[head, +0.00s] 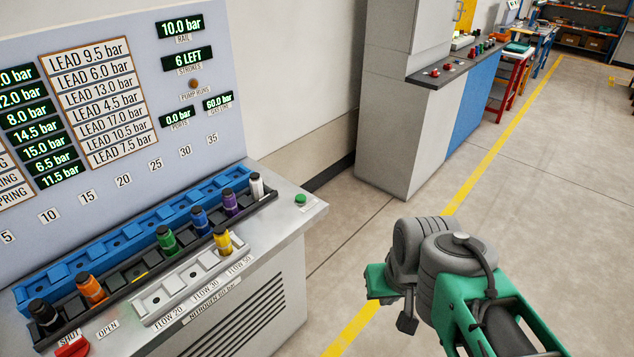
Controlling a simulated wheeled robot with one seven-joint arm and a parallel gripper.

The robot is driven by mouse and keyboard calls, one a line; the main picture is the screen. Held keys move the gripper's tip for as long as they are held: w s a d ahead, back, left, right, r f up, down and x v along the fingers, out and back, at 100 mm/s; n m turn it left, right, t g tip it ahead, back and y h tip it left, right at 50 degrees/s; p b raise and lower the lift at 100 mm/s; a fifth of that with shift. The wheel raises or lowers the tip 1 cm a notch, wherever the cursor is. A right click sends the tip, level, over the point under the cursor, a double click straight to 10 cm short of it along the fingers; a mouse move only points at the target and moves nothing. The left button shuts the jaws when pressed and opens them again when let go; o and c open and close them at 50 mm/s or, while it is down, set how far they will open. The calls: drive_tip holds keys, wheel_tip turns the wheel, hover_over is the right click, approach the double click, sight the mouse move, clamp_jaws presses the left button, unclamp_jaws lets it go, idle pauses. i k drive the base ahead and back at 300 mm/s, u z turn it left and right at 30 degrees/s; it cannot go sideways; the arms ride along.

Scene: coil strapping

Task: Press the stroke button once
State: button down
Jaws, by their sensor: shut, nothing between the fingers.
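The display marked STROKES (183,61) reads 6 LEFT. My gripper (407,322) is at the lower right, over the floor, to the right of the bench and well apart from the button. Its dark fingers look shut and empty, partly hidden by my arm.
A grey FLOW tray (190,283) holds a yellow one. A red handle (72,346) is at lower left. Open floor lies right of the bench.

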sight(300, 197)
drive_tip(key=u, duration=0.55)
drive_tip(key=i, duration=0.9)
drive_tip(key=u, duration=0.9)
